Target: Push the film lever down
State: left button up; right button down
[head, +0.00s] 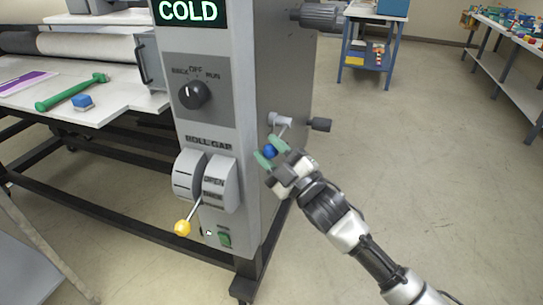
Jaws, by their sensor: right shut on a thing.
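A lever with a blue knob (270,151) is on the right side of the laminator (215,130), below a light grey hub (282,120). Only part of its rod shows, and no label on it can be read. My right gripper (269,152) has its green fingertips on either side of the blue knob and is shut on it. The gripper hides part of the knob. On the front panel, the roll gap lever with a yellow knob (182,228) points down and left. My left gripper is not in view.
A black knob (319,124) sticks out beside the hub, close to my right gripper. A grey roller end (318,16) juts out above. The floor at right is clear.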

jog(key=shift+f+n+y+b, duration=0.6)
jog(key=shift+f+n+b, duration=0.35)
jog(key=shift+n+b, duration=0.15)
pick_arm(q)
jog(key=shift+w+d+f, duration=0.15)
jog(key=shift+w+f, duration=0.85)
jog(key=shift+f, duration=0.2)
pick_arm(e)
jog(key=shift+n+g, duration=0.3)
jog(key=shift+g, duration=0.1)
jog(key=shift+f, duration=0.1)
jog(key=c, duration=1)
grip_release()
jog(key=shift+c, duration=0.2)
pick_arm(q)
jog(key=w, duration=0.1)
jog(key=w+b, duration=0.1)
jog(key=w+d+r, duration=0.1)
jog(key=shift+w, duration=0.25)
pick_arm(e)
jog(key=v, duration=1)
jog(key=shift+s+d+f, duration=0.15)
jog(key=shift+d+f, duration=0.1)
jog(key=shift+d, duration=0.05)
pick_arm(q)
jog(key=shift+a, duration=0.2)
